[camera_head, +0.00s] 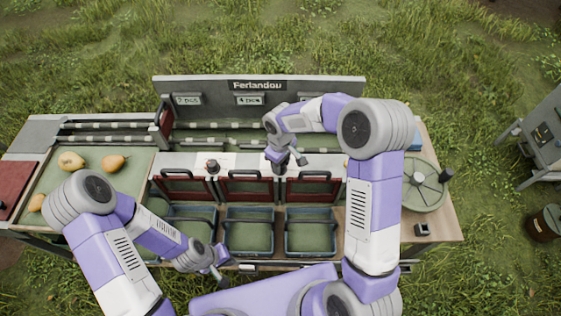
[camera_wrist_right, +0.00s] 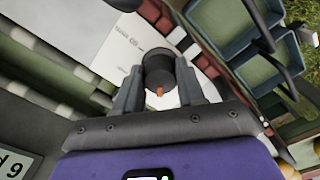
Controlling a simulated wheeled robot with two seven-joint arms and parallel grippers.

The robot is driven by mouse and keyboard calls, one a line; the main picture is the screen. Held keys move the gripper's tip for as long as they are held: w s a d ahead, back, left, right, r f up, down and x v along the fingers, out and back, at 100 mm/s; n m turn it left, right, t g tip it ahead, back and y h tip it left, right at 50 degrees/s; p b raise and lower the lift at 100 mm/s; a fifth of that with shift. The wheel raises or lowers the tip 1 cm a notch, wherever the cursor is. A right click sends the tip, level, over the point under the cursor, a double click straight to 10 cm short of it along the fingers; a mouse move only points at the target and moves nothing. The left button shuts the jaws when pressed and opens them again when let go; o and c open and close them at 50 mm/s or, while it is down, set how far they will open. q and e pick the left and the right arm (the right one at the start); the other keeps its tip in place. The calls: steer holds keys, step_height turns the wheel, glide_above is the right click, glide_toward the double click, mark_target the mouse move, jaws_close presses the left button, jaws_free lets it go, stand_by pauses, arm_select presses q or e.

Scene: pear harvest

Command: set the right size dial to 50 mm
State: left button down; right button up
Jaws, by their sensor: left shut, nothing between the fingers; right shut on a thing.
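The right size dial (camera_wrist_right: 159,64) is a dark round knob with an orange pointer mark, on a white scale plate (camera_wrist_right: 118,48) in the right wrist view. My right gripper (camera_wrist_right: 159,88) is shut on this knob, one finger on each side. The print on the plate is too small to read surely, so I cannot tell the setting. In the head view my right gripper (camera_head: 279,161) is over the middle of the sorting bench and hides most of the knob. Another dial (camera_head: 212,166) stands to its left. My left gripper (camera_head: 221,270) is shut and empty at the bench's front.
Blue-grey crates (camera_head: 249,234) line the front of the bench, below red-framed gates (camera_head: 247,186). Pears (camera_head: 113,163) lie in the green tray (camera_head: 138,176) at the left. A round turntable (camera_head: 418,196) stands at the right. A signboard (camera_head: 215,87) rises behind.

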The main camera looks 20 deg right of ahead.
steer(key=n+p, duration=0.1)
steer(key=n, duration=0.4)
steer(key=shift+w+r+n, duration=0.1)
steer(key=shift+n, duration=0.2)
steer(key=n+p, duration=0.1)
steer(key=n, duration=0.3)
steer(key=shift+w+n+p, duration=0.1)
steer(key=shift+n+p, duration=0.3)
steer(key=o, duration=0.8)
step_height(320, 180, up, 8)
steer(key=shift+f+p, duration=0.25)
steer(key=shift+p, duration=0.15)
